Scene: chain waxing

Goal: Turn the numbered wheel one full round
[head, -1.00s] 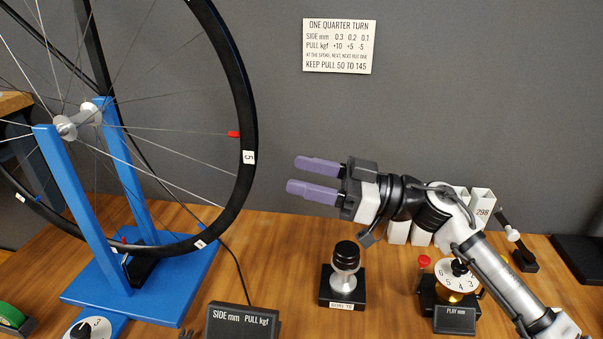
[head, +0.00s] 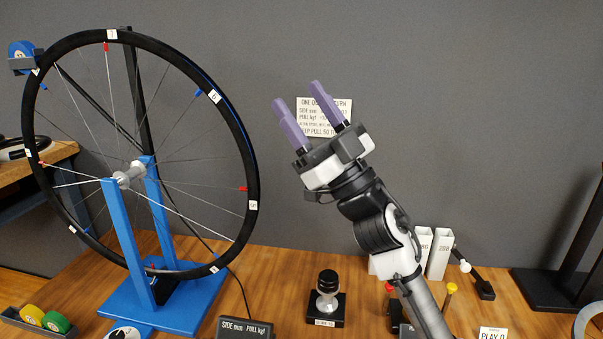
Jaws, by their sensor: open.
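The numbered wheel (head: 255,150) is a large black bicycle rim with thin spokes, white number tags and red and blue clips. It stands upright at the left, its hub (head: 129,175) held in a blue two-post stand (head: 131,243). A tag reading 6 (head: 214,97) is at the upper right of the rim and one reading 5 (head: 253,205) is at the right. My gripper (head: 295,100) is raised to the right of the wheel, apart from it. Its two purple fingers are spread, point up and left, and hold nothing.
A wall sign (head: 325,128) is partly hidden behind my gripper. A black-topped knob (head: 327,284) and a SIDE/PULL display (head: 245,328) stand on the wooden bench. White tubes (head: 440,253) are behind my arm. A tray with tape rolls (head: 42,320) is at front left.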

